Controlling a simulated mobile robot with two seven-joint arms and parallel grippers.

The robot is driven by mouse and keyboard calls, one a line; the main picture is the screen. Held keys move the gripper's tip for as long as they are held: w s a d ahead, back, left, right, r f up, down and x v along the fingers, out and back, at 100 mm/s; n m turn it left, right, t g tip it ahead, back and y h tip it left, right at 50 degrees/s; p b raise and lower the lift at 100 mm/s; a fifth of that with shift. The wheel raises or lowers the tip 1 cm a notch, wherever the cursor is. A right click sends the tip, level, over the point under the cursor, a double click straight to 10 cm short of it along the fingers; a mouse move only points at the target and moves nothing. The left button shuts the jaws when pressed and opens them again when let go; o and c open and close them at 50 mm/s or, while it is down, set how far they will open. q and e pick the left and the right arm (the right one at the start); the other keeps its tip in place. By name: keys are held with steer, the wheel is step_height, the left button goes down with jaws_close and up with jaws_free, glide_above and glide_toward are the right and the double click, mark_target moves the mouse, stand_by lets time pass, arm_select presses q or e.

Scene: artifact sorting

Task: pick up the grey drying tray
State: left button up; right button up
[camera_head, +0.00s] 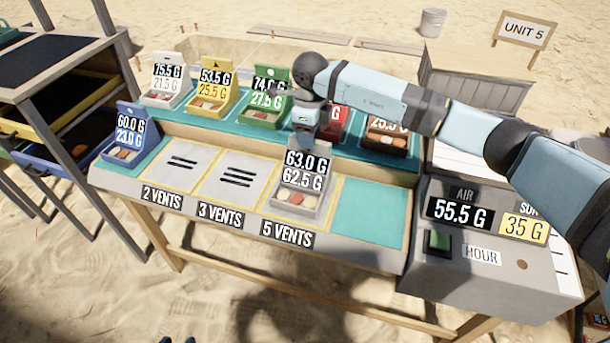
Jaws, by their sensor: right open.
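The grey drying tray (298,211) stands on the 5 VENTS spot of the bench, with a tall back plate reading 63.0 G and 62.5 G. Several small pale and reddish pieces lie in it. My right gripper (306,141) points down just above the top of the tray's back plate, and it is open. I cannot tell whether its fingers touch or straddle the plate. My right arm comes in from the right and covers part of the back row. My left gripper is not in view.
White (163,98), yellow (212,103), green (262,114), red (333,129) and brown (386,142) trays line the back shelf. A blue tray (124,150) stands at the left end. The 2 VENTS and 3 VENTS spots are empty. A grey scale console (485,275) adjoins on the right.

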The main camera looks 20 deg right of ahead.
step_height(320, 180, down, 3)
steer(key=shift+r, duration=0.1)
jaws_close()
stand_by(0.3)
